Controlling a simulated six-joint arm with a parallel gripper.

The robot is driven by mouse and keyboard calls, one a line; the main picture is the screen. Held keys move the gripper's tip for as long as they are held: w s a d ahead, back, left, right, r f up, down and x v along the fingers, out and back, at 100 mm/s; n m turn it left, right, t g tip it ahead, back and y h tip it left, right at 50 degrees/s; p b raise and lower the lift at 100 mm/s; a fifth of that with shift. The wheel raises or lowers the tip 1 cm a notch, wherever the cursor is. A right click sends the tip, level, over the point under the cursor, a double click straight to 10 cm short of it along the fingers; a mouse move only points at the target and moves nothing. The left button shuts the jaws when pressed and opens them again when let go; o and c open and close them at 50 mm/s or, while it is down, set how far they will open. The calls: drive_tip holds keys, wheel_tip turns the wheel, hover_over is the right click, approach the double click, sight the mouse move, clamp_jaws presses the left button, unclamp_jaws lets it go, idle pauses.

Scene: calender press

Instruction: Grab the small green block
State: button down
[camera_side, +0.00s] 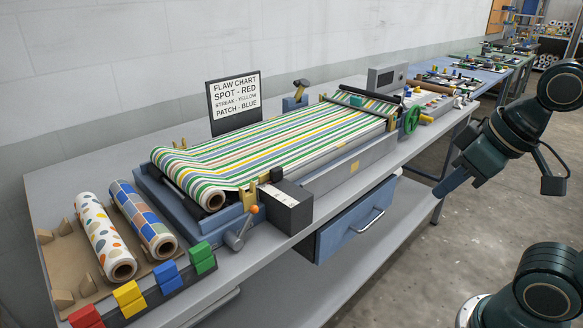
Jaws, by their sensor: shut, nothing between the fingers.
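A small green block (202,258) sits at the right end of a row of coloured blocks on a dark strip along the front left edge of the bench. It looks stepped, and I cannot tell whether it is one piece or two. My gripper (443,189) is at the right, in front of the bench and far from the green block. It is shut and empty, pointing down and left.
Blue (167,277), yellow (129,298) and red (86,317) blocks share the row. Behind it lie a spotted roll (103,235) and a checked roll (142,218). A press with striped fabric (270,140), a black-grey box (286,206) and a flaw chart sign (234,100) stand rightward.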

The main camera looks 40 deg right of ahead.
idle(0.4)
drive_tip(key=c, duration=1.1)
unclamp_jaws()
drive_tip(key=w+a+r+n+g+y, duration=0.1)
drive_tip(key=w+a+r+n, duration=0.1)
drive_tip(key=w+a+n, duration=0.5)
drive_tip(key=w+a+r+n+g+y, duration=0.1)
drive_tip(key=w+a+r+n+y, duration=0.2)
drive_tip(key=w, duration=0.8)
drive_tip(key=w+a+f+n+g, duration=0.3)
drive_tip(key=w+a+f+n, duration=0.5)
drive_tip(key=w+a, duration=0.5)
wheel_tip(320, 180, down, 2)
drive_tip(key=shift+w+f+g+y, duration=0.2)
drive_tip(key=shift+w+g+y, duration=0.1)
